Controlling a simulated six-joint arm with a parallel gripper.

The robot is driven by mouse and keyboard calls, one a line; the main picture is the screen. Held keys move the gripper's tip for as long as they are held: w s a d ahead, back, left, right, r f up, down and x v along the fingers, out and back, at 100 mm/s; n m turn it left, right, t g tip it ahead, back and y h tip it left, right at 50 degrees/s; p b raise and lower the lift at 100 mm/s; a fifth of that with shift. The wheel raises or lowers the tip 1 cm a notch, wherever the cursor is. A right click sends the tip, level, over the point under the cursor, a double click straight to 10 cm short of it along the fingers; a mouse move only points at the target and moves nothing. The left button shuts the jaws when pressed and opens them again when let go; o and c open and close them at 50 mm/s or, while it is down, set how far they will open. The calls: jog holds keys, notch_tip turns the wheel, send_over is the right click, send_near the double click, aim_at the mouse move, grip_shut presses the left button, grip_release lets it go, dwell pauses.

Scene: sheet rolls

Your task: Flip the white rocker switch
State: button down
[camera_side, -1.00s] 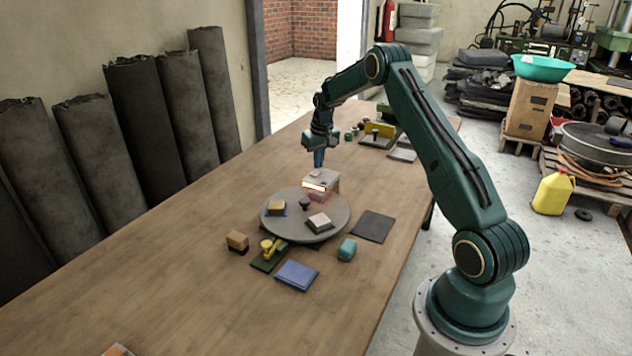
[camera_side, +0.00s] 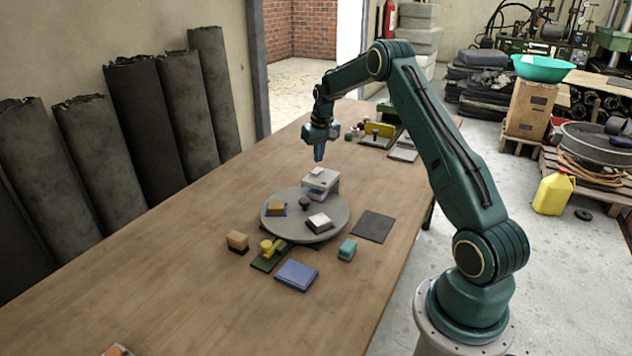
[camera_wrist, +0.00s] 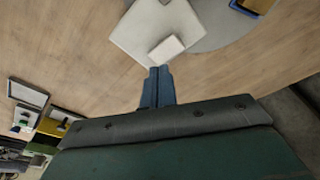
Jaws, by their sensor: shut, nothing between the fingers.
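A white box (camera_side: 321,184) stands at the back of the grey round turntable (camera_side: 279,229). A small white piece (camera_side: 316,171), which looks like the rocker switch, sits on its top. The box's front edge has a faint purple strip. In the wrist view, the white top (camera_wrist: 140,28) and the raised white piece (camera_wrist: 166,48) lie just beyond my fingertips. Which way the rocker is tilted I cannot tell. My gripper (camera_side: 319,158) is shut and empty, pointing down a little above the box, apart from it. Its blue fingers also show together in the wrist view (camera_wrist: 158,75).
The turntable also carries an orange block (camera_side: 276,207), a dark knob (camera_side: 305,203) and a white-topped block (camera_side: 319,221). A teal block (camera_side: 347,249), blue pad (camera_side: 297,275) and dark mat (camera_side: 373,226) lie nearer. The table's left side is clear.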

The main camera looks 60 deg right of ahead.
aim_at(318, 170)
jog(key=shift+r, duration=2.3)
jog(key=s+a+r+n+t, duration=0.1)
jog(key=s+a+r, duration=0.3)
jog(key=a+r, duration=0.65)
jog(key=s+a+r+n+t, duration=0.15)
jog(key=s+a+r, duration=0.5)
jog(key=a, duration=0.65)
jog(key=s+a+n, duration=0.1)
jog(key=s+a, duration=0.5)
jog(key=s, duration=0.4)
jog(key=s+a+n+t, duration=0.1)
jog(key=s+a+n, duration=0.1)
jog(key=s+a, duration=0.5)
jog(key=s, duration=0.3)
jog(key=shift+s+a+f+y, duration=0.25)
jog(key=shift+y, duration=0.15)
